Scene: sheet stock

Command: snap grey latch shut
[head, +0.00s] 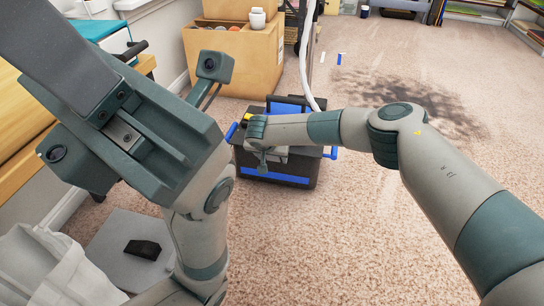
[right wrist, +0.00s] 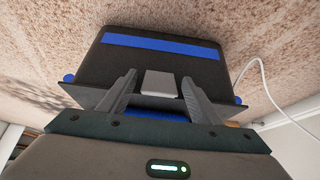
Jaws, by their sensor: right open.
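A dark box with blue trim (head: 300,172) stands on the carpet in the middle of the head view. It also fills the upper part of the right wrist view (right wrist: 160,65). The grey latch (right wrist: 160,84) shows at its front, between my right fingers and apart from both. My right gripper (head: 264,160) is open at the box's front; its spread fingers show in the right wrist view (right wrist: 159,80). In the head view my right arm hides the latch and part of the box. My left gripper (head: 120,110) is large and close at upper left, away from the box; its jaw opening cannot be made out.
A cardboard box (head: 232,52) with items on it stands behind. A white cable (head: 307,60) drops beside the dark box. A grey slab with a black object (head: 142,249) lies at lower left. Shelves (head: 480,14) stand far back right. The carpet (head: 370,220) at right is clear.

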